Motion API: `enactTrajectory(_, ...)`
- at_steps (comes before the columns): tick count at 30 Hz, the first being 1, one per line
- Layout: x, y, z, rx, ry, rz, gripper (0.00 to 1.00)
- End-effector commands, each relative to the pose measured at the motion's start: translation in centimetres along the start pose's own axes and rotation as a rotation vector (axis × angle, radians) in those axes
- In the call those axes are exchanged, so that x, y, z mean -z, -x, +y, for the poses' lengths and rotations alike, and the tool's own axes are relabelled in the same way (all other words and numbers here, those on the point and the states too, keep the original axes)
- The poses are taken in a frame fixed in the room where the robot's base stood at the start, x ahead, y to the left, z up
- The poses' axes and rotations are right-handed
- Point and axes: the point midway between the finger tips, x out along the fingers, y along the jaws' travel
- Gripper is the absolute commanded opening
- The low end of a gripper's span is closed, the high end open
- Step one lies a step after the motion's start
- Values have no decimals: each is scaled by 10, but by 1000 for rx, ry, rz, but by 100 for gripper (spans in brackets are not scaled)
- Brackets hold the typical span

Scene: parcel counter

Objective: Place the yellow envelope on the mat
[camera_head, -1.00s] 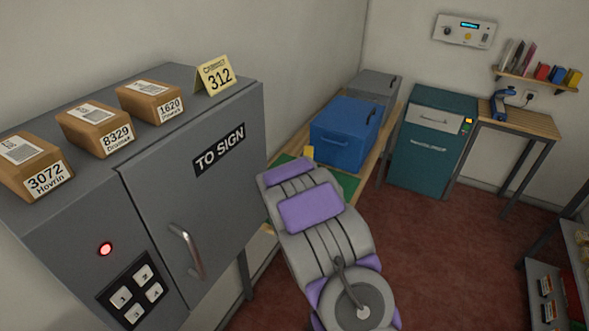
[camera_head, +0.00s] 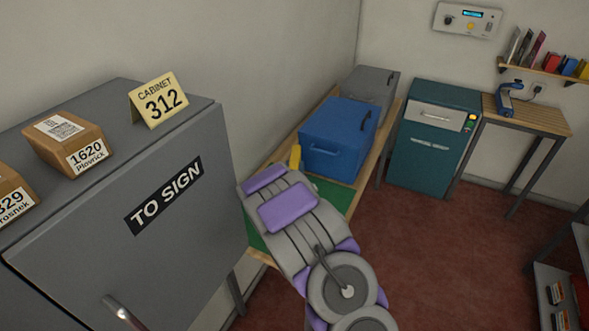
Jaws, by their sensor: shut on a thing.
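My gripper (camera_head: 263,180), grey with purple pads, is at the far end of my arm, over the left side of the green mat (camera_head: 336,195). Its jaws point away from me and their tips are hidden. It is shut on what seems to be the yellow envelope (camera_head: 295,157). Only a narrow yellow strip of that shows beyond the arm, near the left side of the blue box. The mat lies on the wooden bench and my arm covers much of it. I cannot tell whether the envelope touches the mat.
The grey TO SIGN cabinet (camera_head: 190,235) stands close on the left, with parcels and a 312 sign on top. A blue box (camera_head: 335,145) and a grey box (camera_head: 372,84) stand on the bench behind the mat.

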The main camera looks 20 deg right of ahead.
Motion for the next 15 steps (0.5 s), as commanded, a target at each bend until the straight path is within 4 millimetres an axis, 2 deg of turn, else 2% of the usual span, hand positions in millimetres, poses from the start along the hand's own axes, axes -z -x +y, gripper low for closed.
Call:
enactTrajectory(1, -5, 1, -3, 3, 2, 1, 0)
enactTrajectory(4, -4, 3, -5, 2, 3, 3, 0)
enactTrajectory(11, -7, 0, 0, 1, -2, -1, 0)
enactTrajectory(12, -8, 0, 0, 1, -3, -1, 41)
enactTrajectory(15, -8, -2, 3, 0, -5, -2, 51)
